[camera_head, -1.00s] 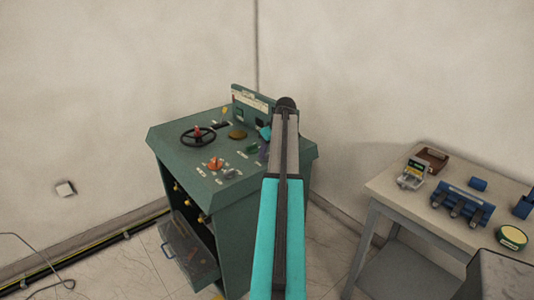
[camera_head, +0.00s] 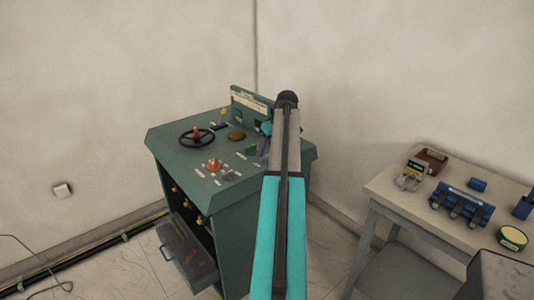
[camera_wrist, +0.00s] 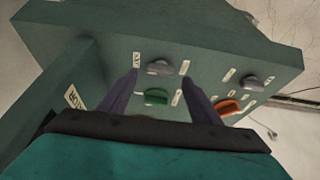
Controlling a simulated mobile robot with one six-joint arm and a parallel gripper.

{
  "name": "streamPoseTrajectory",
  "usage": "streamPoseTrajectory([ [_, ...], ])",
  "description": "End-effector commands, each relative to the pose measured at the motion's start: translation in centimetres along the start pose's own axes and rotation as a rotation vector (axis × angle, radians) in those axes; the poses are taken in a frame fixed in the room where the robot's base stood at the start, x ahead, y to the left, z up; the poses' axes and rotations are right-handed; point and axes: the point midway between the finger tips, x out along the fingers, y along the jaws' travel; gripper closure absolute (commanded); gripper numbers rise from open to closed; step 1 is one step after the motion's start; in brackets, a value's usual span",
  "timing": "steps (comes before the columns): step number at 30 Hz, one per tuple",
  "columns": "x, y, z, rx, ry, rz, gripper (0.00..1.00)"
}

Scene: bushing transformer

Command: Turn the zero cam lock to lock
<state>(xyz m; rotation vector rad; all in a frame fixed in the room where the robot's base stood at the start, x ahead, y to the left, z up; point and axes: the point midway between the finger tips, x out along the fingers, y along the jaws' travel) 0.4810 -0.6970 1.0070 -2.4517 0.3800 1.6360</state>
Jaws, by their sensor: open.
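The green control cabinet (camera_head: 175,150) stands against the wall in the head view, with knobs and a handwheel on its sloping top. In the wrist view, a grey knob (camera_wrist: 160,68) lies just ahead, between labels on its left and right. A green knob (camera_wrist: 155,97) sits nearer, between the spread purple fingers of my gripper (camera_wrist: 158,76). I cannot read which knob is the zero cam lock. My gripper is open and empty over the panel's right part. In the head view my arm hides much of it; a purple finger (camera_head: 263,147) shows.
An orange knob (camera_wrist: 229,106) and another grey knob (camera_wrist: 247,82) are right of my fingers in the wrist view. The black handwheel (camera_head: 197,137) is on the panel's left. An upright sign plate (camera_head: 249,99) stands at the back. A table (camera_head: 404,197) with parts is at right.

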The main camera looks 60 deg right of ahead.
Motion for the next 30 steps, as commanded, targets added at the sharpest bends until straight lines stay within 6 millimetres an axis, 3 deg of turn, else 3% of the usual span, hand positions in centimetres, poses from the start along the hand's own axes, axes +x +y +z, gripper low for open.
streamPoseTrajectory([
  [21, -9.2, 0.0, -0.2, -0.001, 0.004, 0.001, 0.42],
  [30, -10.5, -0.1, -0.2, -0.001, 0.003, -0.001, 0.42],
])
